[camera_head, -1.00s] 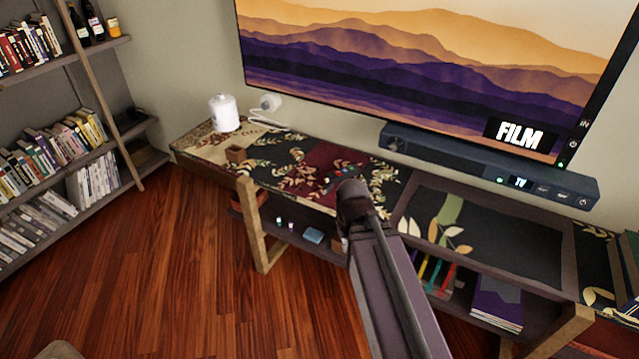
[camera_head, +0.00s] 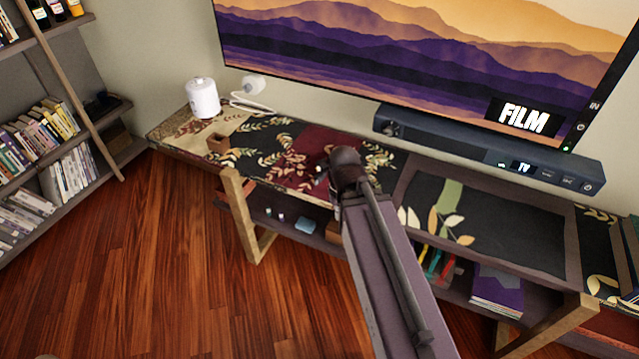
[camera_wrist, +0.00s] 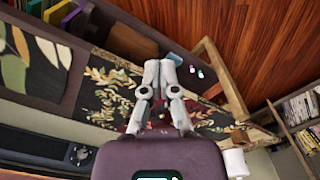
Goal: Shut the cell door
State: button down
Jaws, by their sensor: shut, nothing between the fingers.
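A long low bench (camera_head: 165,140) with leaf-patterned panels runs along the wall under the screen. At its right is a framed dark panel with leaves (camera_head: 490,220), which looks like the cell door. It lies above an open compartment (camera_head: 455,270) holding books, so it appears raised; its exact tilt is hard to tell. In the wrist view the panel (camera_wrist: 35,60) is at the left. My gripper (camera_wrist: 162,68) is shut and empty, over the patterned bench top, to the side of the panel and apart from it. My arm hides the gripper in the head view.
A soundbar (camera_head: 490,150) and large screen (camera_head: 420,70) stand behind the bench. A bookshelf (camera_head: 95,125) is at the far left. The wooden floor (camera_head: 170,270) in front is clear.

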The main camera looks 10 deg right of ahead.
jog(key=shift+d, duration=0.1)
jog(key=w+d+f+m+t+y+b, duration=0.2)
jog(key=w+f+m+b, duration=0.2)
jog(key=m, duration=0.4)
jog(key=w+d+f+m+t+y+b, duration=0.2)
jog(key=w+d+f+m+b, duration=0.1)
jog(key=w+m+b, duration=0.4)
jog(key=w+d+f+m+t+y+b, duration=0.2)
jog(key=w+f+m+b, duration=0.2)
jog(key=w+m, duration=0.5)
jog(key=shift+d+f+m+b, duration=0.35)
jog(key=shift+m+b, duration=0.45)
jog(key=shift+m, duration=0.2)
jog(key=shift+w+d+m+t, duration=0.3)
jog(key=shift+w+m, duration=0.2)
jog(key=shift+m, duration=0.2)
jog(key=shift+a+f+b, duration=0.1)
jog(key=shift+b, duration=0.25)
